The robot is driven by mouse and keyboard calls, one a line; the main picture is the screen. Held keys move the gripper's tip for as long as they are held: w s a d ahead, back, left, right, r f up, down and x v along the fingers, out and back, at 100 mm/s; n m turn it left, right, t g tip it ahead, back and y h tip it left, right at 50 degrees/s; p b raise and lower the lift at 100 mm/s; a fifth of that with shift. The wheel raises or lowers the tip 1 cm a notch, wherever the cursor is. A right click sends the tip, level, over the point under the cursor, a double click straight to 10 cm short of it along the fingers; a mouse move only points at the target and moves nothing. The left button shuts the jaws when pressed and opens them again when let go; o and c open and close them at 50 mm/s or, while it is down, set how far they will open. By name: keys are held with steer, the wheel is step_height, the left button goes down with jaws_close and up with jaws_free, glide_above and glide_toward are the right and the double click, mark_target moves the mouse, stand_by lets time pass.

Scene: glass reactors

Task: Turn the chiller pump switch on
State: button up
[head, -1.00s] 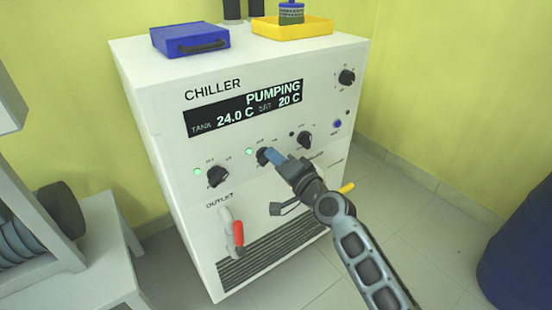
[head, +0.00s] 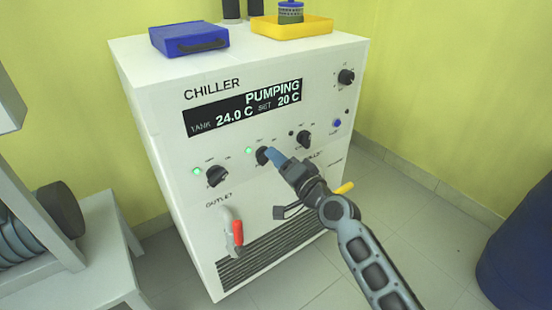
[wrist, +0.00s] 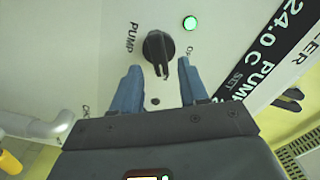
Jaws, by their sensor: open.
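The chiller (head: 160,150) is a white cabinet whose display reads PUMPING, tank 24.0 C, set 20 C. The black pump switch (head: 262,156) is the middle knob of the lower row. A green light (head: 249,151) beside it is lit. In the wrist view the pump switch (wrist: 157,47) stands under the word PUMP, with the lit green light near it. My gripper (head: 270,154) is in front of this knob; its blue fingers (wrist: 159,68) are open. The fingertips lie on either side of the knob's lower end, with gaps visible on both sides.
Another knob (head: 217,176) with a lit green light is to the left, and a third knob (head: 304,139) to the right. A red-handled outlet valve (head: 238,232) and a yellow handle (head: 344,188) are below. A blue case (head: 190,40) and yellow tray (head: 292,27) sit on top.

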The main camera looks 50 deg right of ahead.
steer(key=v, duration=0.6)
steer(key=shift+s, duration=0.2)
steer(key=shift+a, duration=0.1)
steer(key=s+a+f+n+g+y, duration=0.1)
steer(key=s+a+n+y, duration=0.1)
steer(key=s+a+n, duration=0.55)
steer(key=s+a+f+n+g+y, duration=0.1)
steer(key=s+a+n, duration=0.2)
steer(key=s+a, duration=0.8)
steer(key=s+a+r+n+y, duration=0.25)
steer(key=s+r+n, duration=0.3)
steer(key=s, duration=0.55)
step_height(320, 180, up, 18)
steer(key=p, duration=1.7)
steer(key=shift+w+a+m+g+p, duration=0.2)
steer(key=shift+a+m+g+p, duration=0.1)
steer(key=shift+a+p, duration=0.1)
steer(key=shift+h, duration=0.25)
